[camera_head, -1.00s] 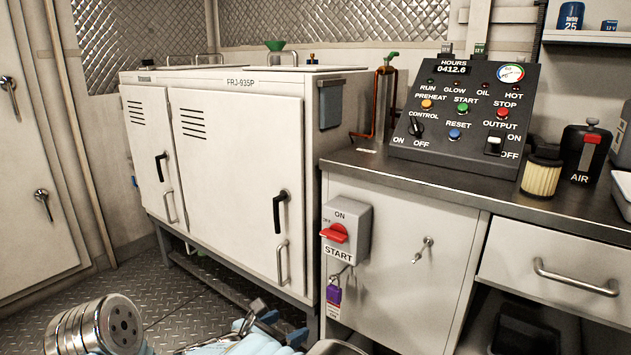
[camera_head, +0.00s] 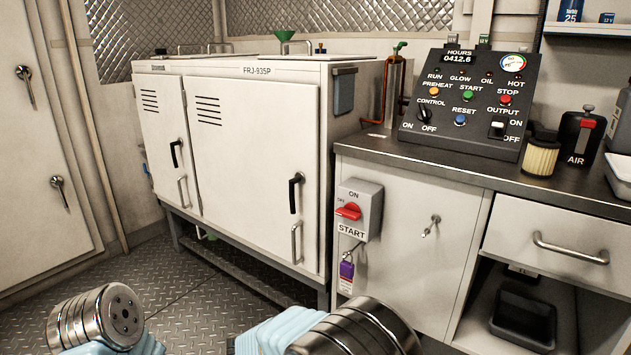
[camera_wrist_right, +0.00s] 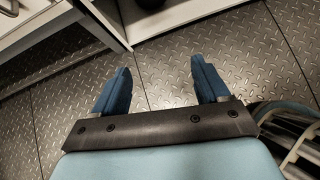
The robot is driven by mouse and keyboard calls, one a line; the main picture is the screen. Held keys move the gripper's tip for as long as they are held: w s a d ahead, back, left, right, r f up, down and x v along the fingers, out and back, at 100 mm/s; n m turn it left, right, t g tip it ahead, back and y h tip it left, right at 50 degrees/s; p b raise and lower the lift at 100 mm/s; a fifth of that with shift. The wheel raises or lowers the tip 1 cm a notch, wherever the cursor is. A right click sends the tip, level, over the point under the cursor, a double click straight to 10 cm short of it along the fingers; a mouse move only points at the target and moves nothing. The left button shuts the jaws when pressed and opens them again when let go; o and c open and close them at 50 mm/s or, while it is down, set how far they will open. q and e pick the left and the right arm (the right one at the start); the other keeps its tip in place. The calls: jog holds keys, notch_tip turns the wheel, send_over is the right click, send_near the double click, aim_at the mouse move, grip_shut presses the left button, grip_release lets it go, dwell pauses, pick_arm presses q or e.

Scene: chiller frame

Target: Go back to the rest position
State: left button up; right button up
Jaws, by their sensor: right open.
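In the right wrist view my right gripper (camera_wrist_right: 158,88) points down over the diamond-plate floor. Its two blue fingers are apart with nothing between them. In the head view only the metal and pale blue links of my two arms show at the bottom edge, one at lower left and one at bottom middle. Neither gripper's fingers show in the head view. The red rotary switch (camera_head: 349,211) on the grey START box (camera_head: 362,200) is in front of me, with a purple padlock (camera_head: 346,270) hanging below it.
A white chiller cabinet (camera_head: 250,150) with closed doors stands at the left. The counter (camera_head: 400,151) carries a control panel (camera_head: 462,105), a filter (camera_head: 540,155) and an AIR canister (camera_head: 578,140). A black bin (camera_head: 523,318) sits under the drawer. The floor (camera_head: 200,290) before the cabinet is clear.

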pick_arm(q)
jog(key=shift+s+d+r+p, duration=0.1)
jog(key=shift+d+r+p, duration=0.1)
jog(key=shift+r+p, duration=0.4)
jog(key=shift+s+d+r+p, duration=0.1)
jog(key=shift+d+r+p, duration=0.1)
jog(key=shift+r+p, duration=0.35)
pick_arm(e)
jog(key=s+d+f+m+g+y, duration=0.3)
jog(key=s+d+f+m+y, duration=0.2)
jog(key=s+f+m, duration=0.4)
jog(key=s+d+f+m+g+y, duration=0.3)
jog(key=s+d+f+m+y, duration=0.2)
jog(key=m, duration=1.4)
jog(key=s+d+f, duration=0.3)
jog(key=s+f, duration=0.2)
jog(key=s, duration=0.1)
jog(key=shift+s+f+y, duration=0.2)
jog(key=shift+s+y, duration=0.05)
jog(key=shift+y, duration=0.05)
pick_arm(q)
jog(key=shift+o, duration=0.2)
